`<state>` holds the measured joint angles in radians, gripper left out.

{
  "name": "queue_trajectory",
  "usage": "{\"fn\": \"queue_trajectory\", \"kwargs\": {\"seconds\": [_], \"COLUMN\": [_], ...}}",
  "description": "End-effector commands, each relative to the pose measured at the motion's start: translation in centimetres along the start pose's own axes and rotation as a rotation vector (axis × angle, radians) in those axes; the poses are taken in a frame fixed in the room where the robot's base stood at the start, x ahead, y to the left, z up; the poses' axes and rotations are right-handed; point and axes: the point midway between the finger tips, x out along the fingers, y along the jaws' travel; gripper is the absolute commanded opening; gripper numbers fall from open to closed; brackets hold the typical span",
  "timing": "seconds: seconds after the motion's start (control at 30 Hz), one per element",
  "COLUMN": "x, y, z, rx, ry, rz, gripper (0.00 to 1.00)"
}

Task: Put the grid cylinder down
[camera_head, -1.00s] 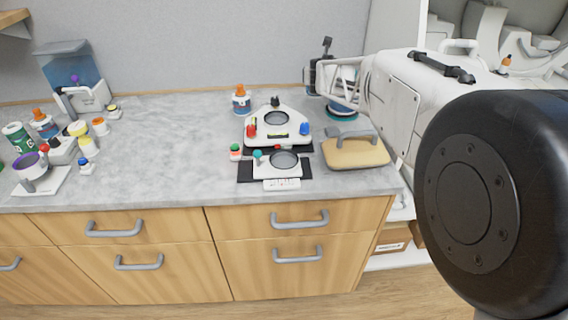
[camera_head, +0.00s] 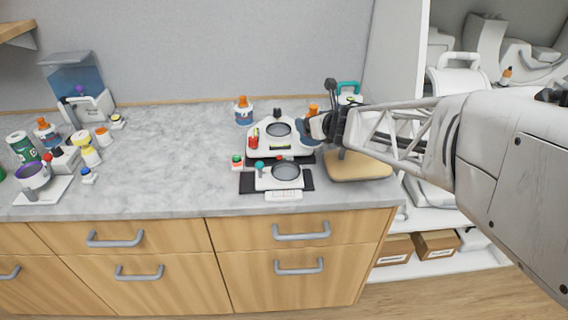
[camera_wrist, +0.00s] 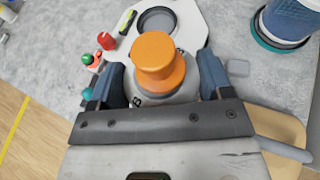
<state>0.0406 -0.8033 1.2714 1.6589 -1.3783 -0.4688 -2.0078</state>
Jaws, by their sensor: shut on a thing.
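My gripper (camera_head: 318,127) is shut on an orange-capped cylinder (camera_head: 313,109), taken to be the grid cylinder. In the wrist view the cylinder's orange cap (camera_wrist: 158,62) stands between the two blue fingers (camera_wrist: 160,88), with a pale collar below it. Its lower body is hidden by the cap and gripper, and no grid pattern shows. The gripper is over the right side of the white device (camera_head: 257,148), which has a round grey window and a red knob. I cannot tell whether the cylinder touches the device or counter.
A white stage (camera_head: 262,183) on a black mat is in front. A tan board (camera_head: 352,168) lies at right, and a teal-based blue container (camera_wrist: 290,24) is behind it. An orange-capped bottle (camera_head: 243,112) stands behind the device.

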Motion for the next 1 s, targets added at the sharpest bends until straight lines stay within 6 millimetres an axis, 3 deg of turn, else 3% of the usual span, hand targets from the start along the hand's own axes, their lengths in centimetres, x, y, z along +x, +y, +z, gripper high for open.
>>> {"fn": "queue_trajectory", "kwargs": {"seconds": [0.6,0.8,1.0], "x": [-11.4,-13.6,-14.3], "y": [10.5,12.5,13.2], "z": [-6.8,-8.3,-8.8], "rx": [-0.098,-0.114,-0.12], "ry": [-0.013,-0.016,-0.017], "rz": [0.235,0.28,0.293], "gripper": [0.4,0.4,0.4]}}
